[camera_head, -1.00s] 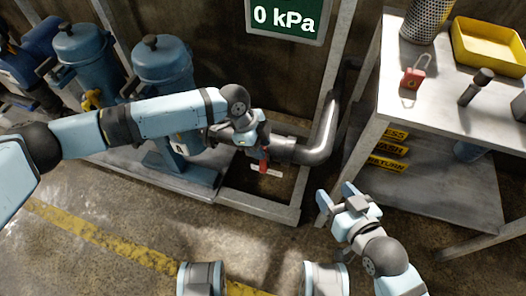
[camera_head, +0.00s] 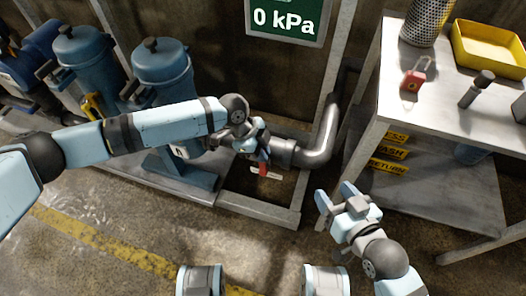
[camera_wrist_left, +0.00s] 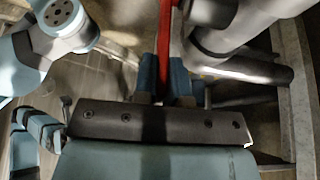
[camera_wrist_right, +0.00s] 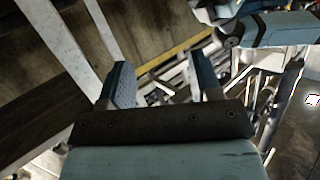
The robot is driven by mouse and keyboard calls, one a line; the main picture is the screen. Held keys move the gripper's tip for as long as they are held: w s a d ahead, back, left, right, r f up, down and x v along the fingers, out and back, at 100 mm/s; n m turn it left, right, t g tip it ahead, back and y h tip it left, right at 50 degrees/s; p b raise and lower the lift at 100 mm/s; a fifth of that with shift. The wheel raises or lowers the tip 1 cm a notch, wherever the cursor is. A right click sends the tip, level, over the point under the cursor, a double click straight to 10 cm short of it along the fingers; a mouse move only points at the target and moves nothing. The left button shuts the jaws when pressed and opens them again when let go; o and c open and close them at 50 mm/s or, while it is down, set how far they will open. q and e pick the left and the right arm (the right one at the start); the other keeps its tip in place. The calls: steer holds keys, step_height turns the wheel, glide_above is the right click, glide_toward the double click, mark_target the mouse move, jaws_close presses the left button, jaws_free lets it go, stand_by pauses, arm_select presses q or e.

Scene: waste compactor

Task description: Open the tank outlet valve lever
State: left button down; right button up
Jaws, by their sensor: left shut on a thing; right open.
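The red valve lever (camera_head: 263,167) hangs beside the grey outlet pipe, low behind the frame's front rail. In the left wrist view the lever (camera_wrist_left: 165,45) runs as a red bar from the top edge down between my fingers. My left gripper (camera_head: 258,150) is shut on the lever, and its fingers hide part of it. My right gripper (camera_head: 334,197) is open and empty, over the floor right of the frame. The grey pipe (camera_head: 321,143) bends up to the right of the lever.
Blue tanks (camera_head: 163,72) stand at the back left. A pressure display (camera_head: 285,18) reads 0 kPa. A metal table (camera_head: 460,125) at the right holds a red padlock (camera_head: 413,77), a yellow tray (camera_head: 492,50) and a mesh cylinder. The floor in front is clear.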

arm_select(q)
steer(key=shift+w+a+f+g+h+b, duration=0.1)
steer(key=shift+w+a+g+h+b, duration=0.1)
steer(key=shift+a+h, duration=0.35)
steer(key=shift+w+a+f+g+h+b, duration=0.1)
steer(key=shift+w+a+h+b, duration=0.05)
steer(key=shift+a+h, duration=0.4)
steer(key=c, duration=1.2)
jaws_free()
arm_select(e)
steer(key=shift+w+a+r, duration=0.2)
steer(key=shift+a+r, duration=0.05)
steer(key=shift+r, duration=0.2)
arm_select(q)
steer(key=shift+r, duration=0.1)
steer(key=shift+p+v, duration=1.4)
steer(key=shift+v, duration=5.45)
arm_select(e)
steer(key=shift+g+h, duration=0.6)
steer(key=shift+g, duration=0.3)
steer(key=shift+s+d+f, duration=0.3)
steer(key=shift+d+f, duration=0.05)
steer(key=shift+f, duration=0.35)
steer(key=shift+s+d+f, duration=0.35)
steer(key=shift+d+f, duration=0.05)
steer(key=shift+f, duration=0.25)
steer(key=shift+s+d+f, duration=0.3)
steer(key=shift+d+f, duration=0.05)
steer(key=shift+f, duration=0.35)
